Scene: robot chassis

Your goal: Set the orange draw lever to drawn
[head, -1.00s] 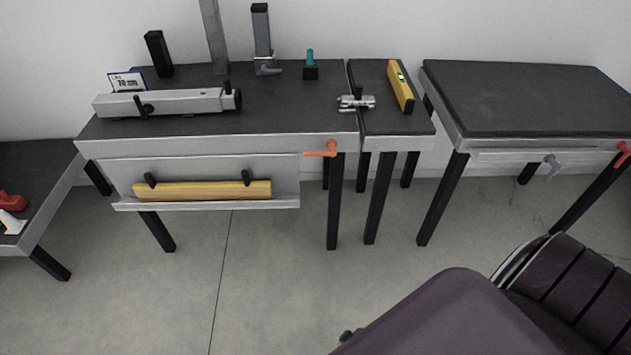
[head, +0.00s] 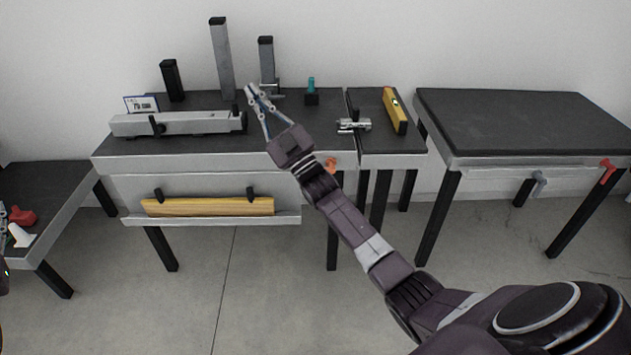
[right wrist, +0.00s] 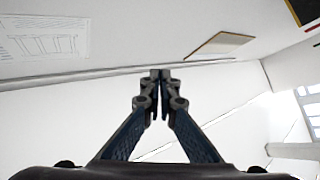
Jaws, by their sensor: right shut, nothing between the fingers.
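The orange draw lever (head: 332,165) is on the front edge of the middle bench (head: 125,165), near its right end. My right forearm covers part of it, so its exact angle is hard to read. My right gripper (head: 250,89) is shut and empty, raised in front of the bench top, up and left of the lever and apart from it. In the right wrist view its fingertips (right wrist: 160,74) meet, with only walls and ceiling behind. At the left edge of the head view a sliver of what looks like my left gripper shows.
A grey clamp bar (head: 180,123), upright posts (head: 221,60) and a teal-topped knob (head: 311,88) stand on the bench. The right table (head: 520,115) has a red lever (head: 607,171) and a bare top.

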